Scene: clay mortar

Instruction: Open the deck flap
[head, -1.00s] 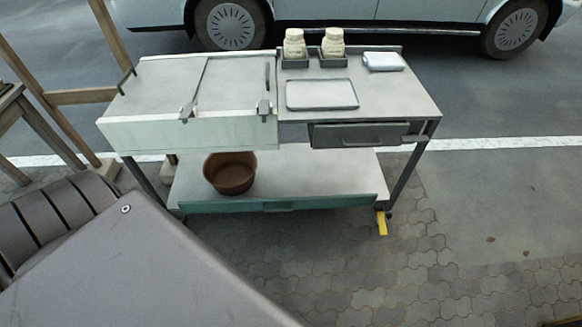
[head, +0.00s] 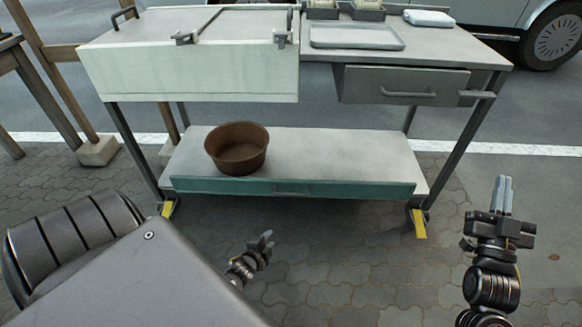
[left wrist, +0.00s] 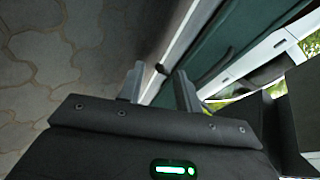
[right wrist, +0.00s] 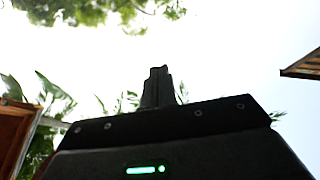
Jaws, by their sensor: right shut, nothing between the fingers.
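A grey metal cart (head: 470,45) stands ahead of me in the head view. A teal strip (head: 235,185) with a small recessed handle (head: 291,188) fronts the lower shelf. I cannot tell for sure which of these is the deck flap. My left gripper (head: 266,241) is open and empty, low in front of the teal strip; its parted fingers show in the left wrist view (left wrist: 158,82). My right gripper (head: 503,194) is shut and empty, right of the cart.
A brown bowl (head: 237,148) sits on the lower shelf (head: 340,150). A shut grey drawer (head: 400,84) is at the cart's upper right. A wooden frame (head: 50,75) stands left; paving in front is free.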

